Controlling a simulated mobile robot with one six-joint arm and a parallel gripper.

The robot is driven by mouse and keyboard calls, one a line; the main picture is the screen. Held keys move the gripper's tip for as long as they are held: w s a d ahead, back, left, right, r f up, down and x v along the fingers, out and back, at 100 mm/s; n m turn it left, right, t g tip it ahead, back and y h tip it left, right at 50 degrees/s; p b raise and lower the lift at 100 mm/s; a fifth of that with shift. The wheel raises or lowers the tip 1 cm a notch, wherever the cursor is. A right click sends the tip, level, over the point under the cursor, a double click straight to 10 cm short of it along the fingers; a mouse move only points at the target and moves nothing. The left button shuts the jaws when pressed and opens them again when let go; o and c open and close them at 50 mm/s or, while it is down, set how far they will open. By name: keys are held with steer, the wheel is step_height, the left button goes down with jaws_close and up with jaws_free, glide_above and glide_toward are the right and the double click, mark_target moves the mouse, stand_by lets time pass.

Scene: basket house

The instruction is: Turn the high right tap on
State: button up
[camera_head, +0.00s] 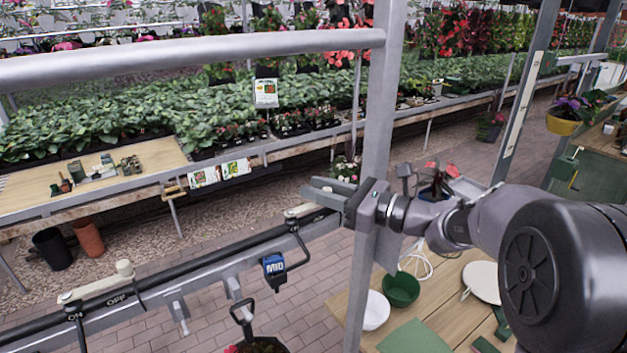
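A dark pipe rail (215,255) runs from lower left up to the middle. The right tap lever (303,210), beige, sits on the rail's upper right end, and its right end is partly hidden by my gripper. My gripper (322,192) comes in from the right, with its two grey fingers pointing left and a gap between them. It is at the right lever, and I cannot tell whether it touches it. A second beige tap lever (98,287) with a knob lies along the rail at left, near the labels "ON" and "OFF".
A blue "MID" tag (274,266) hangs below the rail. A grey upright post (378,120) stands close to my gripper, and a grey horizontal bar (190,54) crosses above. A wooden table (450,290) with bowls is at lower right. Plant benches (100,195) fill the back.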

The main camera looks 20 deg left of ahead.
steer(key=shift+w+a, duration=0.2)
steer(key=shift+a, duration=0.45)
jaws_close()
stand_by(1.0)
